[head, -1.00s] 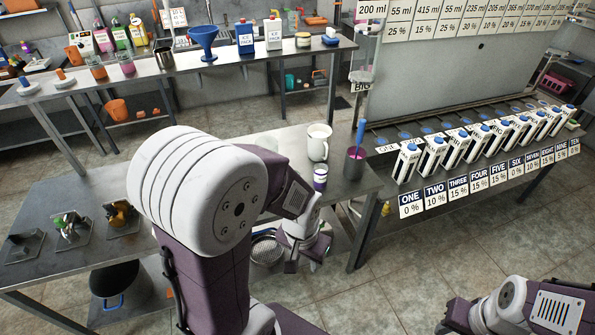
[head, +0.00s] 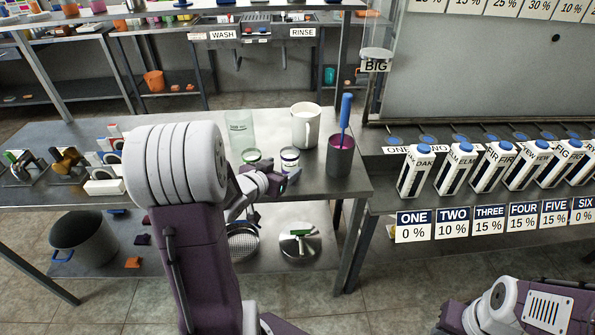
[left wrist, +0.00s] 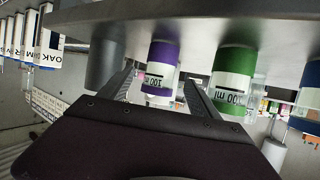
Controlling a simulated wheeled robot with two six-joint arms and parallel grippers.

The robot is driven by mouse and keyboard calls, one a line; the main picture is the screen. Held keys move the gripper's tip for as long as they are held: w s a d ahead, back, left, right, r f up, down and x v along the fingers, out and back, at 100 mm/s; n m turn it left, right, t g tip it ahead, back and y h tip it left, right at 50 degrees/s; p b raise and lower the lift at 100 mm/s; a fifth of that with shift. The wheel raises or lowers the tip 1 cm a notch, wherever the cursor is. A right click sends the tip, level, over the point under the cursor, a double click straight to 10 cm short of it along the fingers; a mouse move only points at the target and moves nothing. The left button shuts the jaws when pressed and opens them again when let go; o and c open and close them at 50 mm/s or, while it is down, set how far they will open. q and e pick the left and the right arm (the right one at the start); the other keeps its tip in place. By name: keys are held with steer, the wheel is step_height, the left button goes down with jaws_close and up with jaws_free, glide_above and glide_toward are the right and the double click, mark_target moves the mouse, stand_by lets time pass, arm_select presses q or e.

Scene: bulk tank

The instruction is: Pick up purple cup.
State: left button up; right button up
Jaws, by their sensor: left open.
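The purple cup (head: 289,156), a small white cup with a purple band, stands near the front edge of the steel table, left of a dark grey cup (head: 340,160) holding a blue-handled tool. My left gripper (head: 284,184) is open just in front of the purple cup in the head view. In the left wrist view, which is upside down, the purple cup (left wrist: 161,65) with a "100 ml" label shows between the two fingers (left wrist: 158,88), with no clear contact. A green cup (left wrist: 234,75) is just beside one finger; it also shows in the head view (head: 251,157).
A white mug (head: 306,128) and a clear beaker (head: 240,130) stand behind the cups. Cartons (head: 416,172) line the counter at the right. A sieve (head: 243,240) and a pot (head: 83,243) are on the shelf below.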

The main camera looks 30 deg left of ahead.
mark_target(286, 165)
arm_select(q)
steer(key=shift+d+r, duration=0.1)
steer(key=shift+d, duration=0.05)
steer(key=b+x, duration=0.1)
steer(key=x, duration=0.2)
steer(key=shift+w, duration=0.3)
steer(key=shift+w+f, duration=0.35)
steer(key=shift+w, duration=0.05)
steer(key=x, duration=0.2)
steer(key=b+x, duration=0.1)
steer(key=x, duration=0.1)
steer(key=shift+w+a, duration=0.25)
steer(key=shift+s+r, duration=0.1)
steer(key=shift+c, duration=0.3)
steer(key=c, duration=1.5)
